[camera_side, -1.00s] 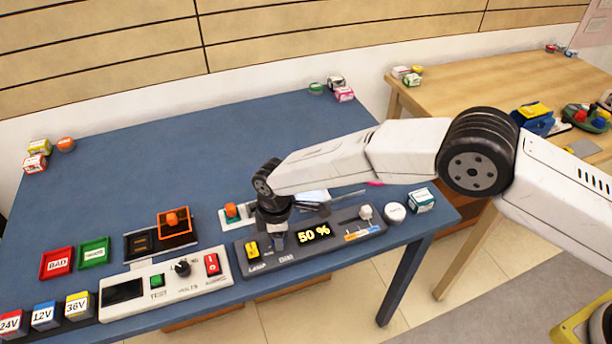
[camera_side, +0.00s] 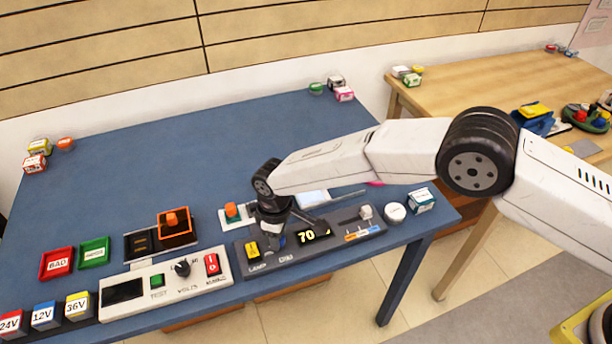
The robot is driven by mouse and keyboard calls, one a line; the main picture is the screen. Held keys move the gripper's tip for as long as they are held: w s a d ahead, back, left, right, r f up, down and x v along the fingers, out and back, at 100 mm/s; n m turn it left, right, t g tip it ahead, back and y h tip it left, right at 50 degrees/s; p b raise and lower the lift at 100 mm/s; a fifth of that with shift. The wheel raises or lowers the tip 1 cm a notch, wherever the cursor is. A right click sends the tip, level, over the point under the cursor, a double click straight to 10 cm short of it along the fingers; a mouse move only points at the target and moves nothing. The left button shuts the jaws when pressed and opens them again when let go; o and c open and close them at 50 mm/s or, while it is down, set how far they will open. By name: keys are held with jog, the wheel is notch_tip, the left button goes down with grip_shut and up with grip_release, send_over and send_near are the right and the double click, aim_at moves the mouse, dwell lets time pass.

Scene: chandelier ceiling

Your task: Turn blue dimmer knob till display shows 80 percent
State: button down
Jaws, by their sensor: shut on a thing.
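The dark control panel (camera_side: 350,240) lies near the front edge of the blue table. Its display (camera_side: 310,235) reads 70 in yellow; my gripper covers the spot after the number. My gripper (camera_side: 279,240) points down at the panel, between the yellow lamp switch and the display, above the dim label. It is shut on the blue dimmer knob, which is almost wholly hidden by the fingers. One dark finger part reaches right, over the top of the display.
The yellow lamp switch (camera_side: 252,250) is close left of my gripper. A grey-white knob (camera_side: 366,211) is on the panel's right. A white tester box (camera_side: 165,283) with a red switch adjoins on the left. A white round thing (camera_side: 395,212) stands right of the panel.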

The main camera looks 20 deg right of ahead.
jog(key=shift+m, duration=2)
jog(key=shift+c, duration=1.4)
grip_release()
jog(key=shift+r, duration=0.15)
jog(key=shift+r, duration=3.8)
